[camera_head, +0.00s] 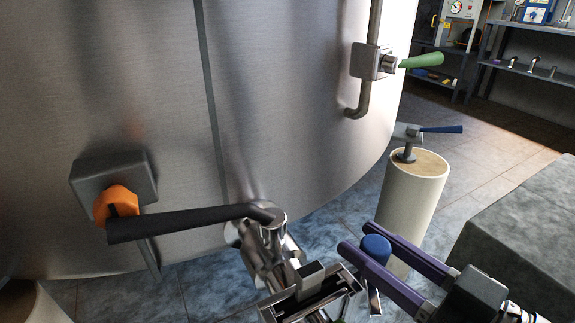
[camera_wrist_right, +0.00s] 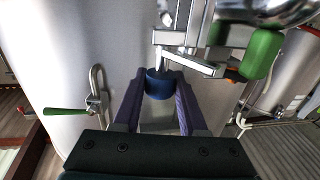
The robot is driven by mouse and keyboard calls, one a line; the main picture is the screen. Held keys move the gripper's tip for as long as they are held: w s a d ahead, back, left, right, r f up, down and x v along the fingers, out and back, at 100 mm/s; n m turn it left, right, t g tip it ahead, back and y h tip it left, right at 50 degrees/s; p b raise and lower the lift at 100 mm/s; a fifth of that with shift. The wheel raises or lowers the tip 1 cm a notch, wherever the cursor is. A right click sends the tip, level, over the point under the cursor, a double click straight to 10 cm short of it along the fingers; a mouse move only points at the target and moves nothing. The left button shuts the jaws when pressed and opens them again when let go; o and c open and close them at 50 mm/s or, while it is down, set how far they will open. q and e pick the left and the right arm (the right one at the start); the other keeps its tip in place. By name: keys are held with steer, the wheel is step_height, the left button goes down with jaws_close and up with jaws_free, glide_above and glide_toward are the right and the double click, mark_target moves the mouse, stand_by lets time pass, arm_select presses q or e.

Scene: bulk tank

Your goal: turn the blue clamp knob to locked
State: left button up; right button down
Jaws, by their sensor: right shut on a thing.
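The blue clamp knob (camera_head: 376,249) is a short dark-blue cylinder on the metal clamp (camera_head: 318,287) at the bottom middle of the head view. My right gripper (camera_head: 358,246) comes in from the lower right, with a long purple finger on each side of the knob. It is shut on the knob. In the right wrist view the knob (camera_wrist_right: 159,84) sits between the two fingertips (camera_wrist_right: 160,80), with the clamp's metal bars (camera_wrist_right: 185,50) just beyond it. My left gripper is not in view.
The steel tank (camera_head: 290,90) fills the left and middle. A black-handled valve (camera_head: 190,220) reaches across just left of the clamp. A green lever (camera_head: 422,60) sticks out from the tank wall. A pale cylinder (camera_head: 412,200) with a blue-handled valve stands behind my fingers. A grey block (camera_head: 520,220) is at right.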

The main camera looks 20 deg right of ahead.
steer(key=shift+m+t+h+p, duration=0.15)
steer(key=shift+m+h+p, duration=0.15)
steer(key=shift+m+h, duration=0.85)
steer(key=shift+m+t+h+p, duration=0.25)
steer(key=shift+m+h, duration=0.4)
steer(key=shift+h, duration=1.3)
steer(key=shift+c, duration=2.3)
jaws_free()
steer(key=shift+s, duration=0.1)
steer(key=s+p, duration=0.1)
steer(key=s, duration=0.8)
steer(key=shift+s+a, duration=0.3)
steer(key=shift+s, duration=0.05)
